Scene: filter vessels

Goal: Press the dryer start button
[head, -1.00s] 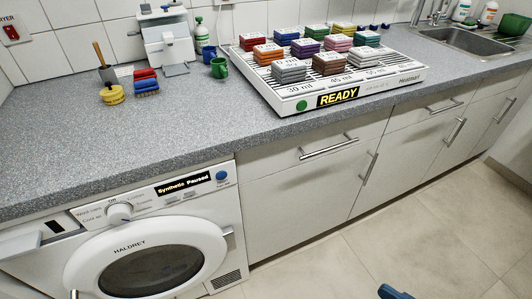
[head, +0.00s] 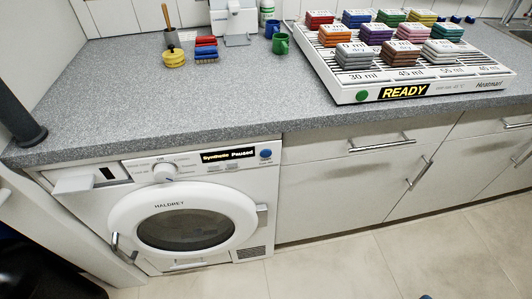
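The white dryer (head: 200,260) stands under the counter at the left, with its round door shut. A blue round button (head: 265,153) sits at the right end of its control panel, next to a black display (head: 228,155) reading "Synthetic Paused". A white dial (head: 165,172) is further left on the panel. I do not see a label naming the start button. My gripper is not in view.
The grey counter (head: 170,100) overhangs the dryer. A white rack (head: 450,92) with coloured blocks and a "READY" display stands on it. A dark post (head: 18,115) rises at the left edge. The tiled floor (head: 350,265) before the cabinets is clear.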

